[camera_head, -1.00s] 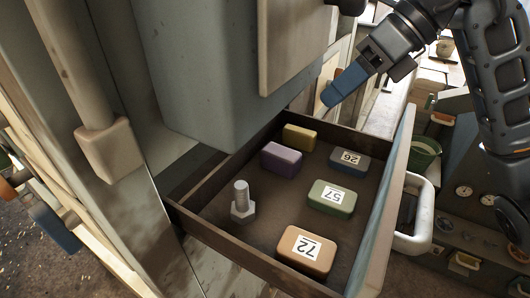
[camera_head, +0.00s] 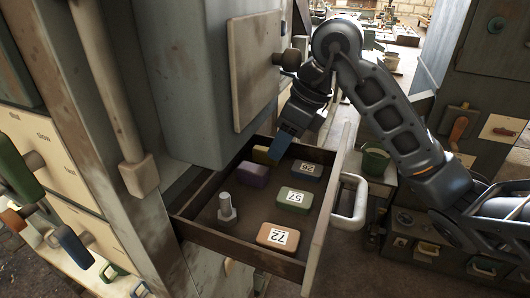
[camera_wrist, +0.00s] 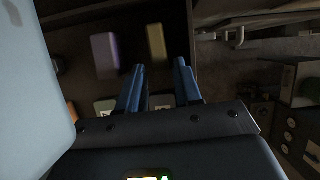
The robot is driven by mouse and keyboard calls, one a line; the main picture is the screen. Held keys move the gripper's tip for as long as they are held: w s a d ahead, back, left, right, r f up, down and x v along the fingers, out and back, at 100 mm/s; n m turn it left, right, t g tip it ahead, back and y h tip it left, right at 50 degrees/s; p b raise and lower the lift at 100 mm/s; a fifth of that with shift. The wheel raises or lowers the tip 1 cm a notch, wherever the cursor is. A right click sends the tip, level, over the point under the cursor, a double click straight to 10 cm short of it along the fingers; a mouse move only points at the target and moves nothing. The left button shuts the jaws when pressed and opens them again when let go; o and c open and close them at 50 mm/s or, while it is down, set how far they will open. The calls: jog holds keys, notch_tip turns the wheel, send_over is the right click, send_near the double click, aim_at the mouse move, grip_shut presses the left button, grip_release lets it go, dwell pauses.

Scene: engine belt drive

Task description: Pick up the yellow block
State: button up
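The yellow block (camera_head: 264,155) lies at the back of the open drawer (camera_head: 232,238), partly hidden behind my gripper in the head view. In the wrist view the yellow block (camera_wrist: 156,45) is beyond my fingertips, next to the purple block (camera_wrist: 105,55). My gripper (camera_head: 277,158) reaches down over the back of the drawer, close to the yellow block. In the wrist view my gripper's two blue fingers (camera_wrist: 160,66) are apart with nothing between them, and the yellow block shows ahead of the gap.
The drawer also holds the purple block (camera_head: 251,175), a green block 57 (camera_head: 293,199), an orange block 72 (camera_head: 278,237), a dark block 26 (camera_head: 307,170) and an upright bolt (camera_head: 226,208). A cabinet body (camera_head: 200,90) stands close left of my gripper.

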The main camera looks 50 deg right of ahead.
jog(key=shift+x, duration=1)
grip_shut()
